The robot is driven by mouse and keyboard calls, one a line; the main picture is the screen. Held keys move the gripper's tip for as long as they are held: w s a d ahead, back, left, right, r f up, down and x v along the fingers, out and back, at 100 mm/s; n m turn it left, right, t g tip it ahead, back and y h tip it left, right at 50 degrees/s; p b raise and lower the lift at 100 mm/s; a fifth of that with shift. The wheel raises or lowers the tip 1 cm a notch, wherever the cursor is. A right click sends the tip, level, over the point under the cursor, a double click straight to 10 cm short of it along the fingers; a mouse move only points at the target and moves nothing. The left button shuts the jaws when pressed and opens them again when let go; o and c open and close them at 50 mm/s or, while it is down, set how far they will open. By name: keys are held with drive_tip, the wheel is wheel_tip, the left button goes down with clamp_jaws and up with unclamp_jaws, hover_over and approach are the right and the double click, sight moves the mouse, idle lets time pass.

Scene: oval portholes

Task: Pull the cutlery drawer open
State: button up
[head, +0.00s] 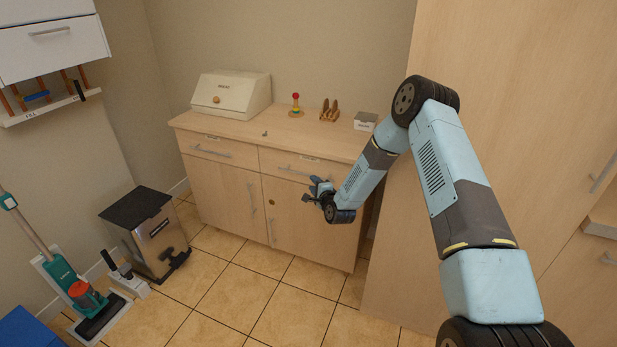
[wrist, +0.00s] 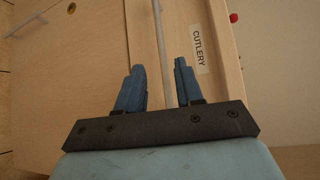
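The cutlery drawer (head: 273,159) is the upper right drawer of the wooden cabinet, and its front looks flush and shut. Its label reading CUTLERY (wrist: 198,48) shows in the wrist view. The drawer's metal bar handle (head: 298,173) runs across its front; in the wrist view the handle (wrist: 160,30) passes between my fingers. My gripper (head: 309,189) is in front of this drawer, near the handle. In the wrist view my gripper (wrist: 159,65) is open, with a gap on each side of the bar. Whether the fingertips reach past the bar is hard to tell.
A bread box (head: 232,95), a ring toy (head: 295,105), a wooden rack (head: 329,110) and a small box (head: 365,121) stand on the cabinet top. A tall cupboard (head: 500,90) stands close on the right. The tiled floor (head: 265,260) before the cabinet is clear.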

sight(306, 175)
drive_tip(key=x, duration=0.8)
drive_tip(key=shift+w+a, duration=0.15)
drive_tip(key=shift+w, duration=0.25)
drive_tip(key=shift+c, duration=0.4)
drive_tip(key=c, duration=0.6)
drive_tip(key=shift+f, duration=0.1)
